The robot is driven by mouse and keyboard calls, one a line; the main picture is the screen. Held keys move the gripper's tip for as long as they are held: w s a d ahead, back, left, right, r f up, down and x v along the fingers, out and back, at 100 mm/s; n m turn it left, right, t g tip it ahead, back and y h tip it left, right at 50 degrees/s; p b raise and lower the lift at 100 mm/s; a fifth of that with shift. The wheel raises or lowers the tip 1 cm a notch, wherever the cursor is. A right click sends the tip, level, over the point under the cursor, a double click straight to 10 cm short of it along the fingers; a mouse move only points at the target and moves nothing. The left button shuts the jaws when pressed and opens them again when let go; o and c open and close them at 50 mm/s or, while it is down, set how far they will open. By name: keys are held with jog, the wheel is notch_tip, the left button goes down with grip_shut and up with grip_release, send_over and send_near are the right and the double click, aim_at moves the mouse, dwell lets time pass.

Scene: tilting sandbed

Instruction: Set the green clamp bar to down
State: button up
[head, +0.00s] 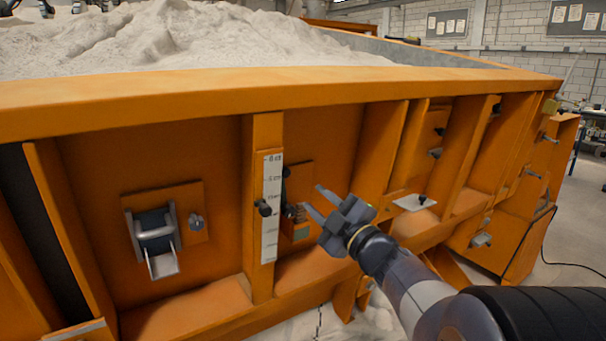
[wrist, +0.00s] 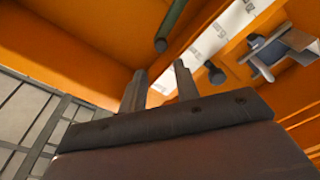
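The green clamp bar (wrist: 174,22) shows in the wrist view as a dark green rod coming in from the top edge, its rounded end beyond my fingertips. In the head view I cannot clearly pick out its green colour; small dark parts (head: 287,173) show on the plate right of the scale strip. My gripper (head: 314,203) is in front of that plate, its two fingers pointing left and spread apart. In the wrist view my gripper (wrist: 159,74) has a clear, empty gap between the fingers, and the bar does not lie between them.
A metal latch (head: 154,235) is further left. Orange ribs flank the recesses; sand fills the bed above.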

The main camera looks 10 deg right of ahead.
aim_at(288, 175)
jog(key=p+x, duration=0.2)
jog(key=x, duration=0.8)
jog(key=shift+c, duration=0.3)
jog(key=shift+f, duration=0.1)
grip_shut()
